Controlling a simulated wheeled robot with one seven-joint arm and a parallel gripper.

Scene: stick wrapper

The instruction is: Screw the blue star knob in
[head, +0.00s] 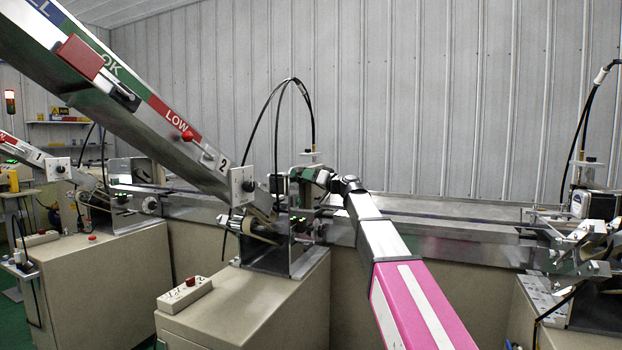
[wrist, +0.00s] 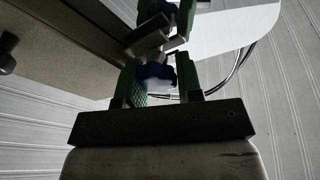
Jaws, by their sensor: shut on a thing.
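The blue star knob (wrist: 155,72) shows in the wrist view between the two green fingers of my gripper (wrist: 158,80). The fingers are shut on it. The knob sits against a dark metal bracket (wrist: 150,38) of the machine. Its thread is hidden. In the head view my arm reaches to the middle machine, and my gripper (head: 318,178) is at the metal bracket beside the sloped chute. The knob is too small and covered to make out there.
A sloped chute (head: 130,110) marked 2 rises to the upper left beside my gripper. Black cables (head: 277,110) arch above it. A control box with a red button (head: 185,293) lies on the cabinet. A long metal conveyor (head: 450,225) runs behind my arm.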

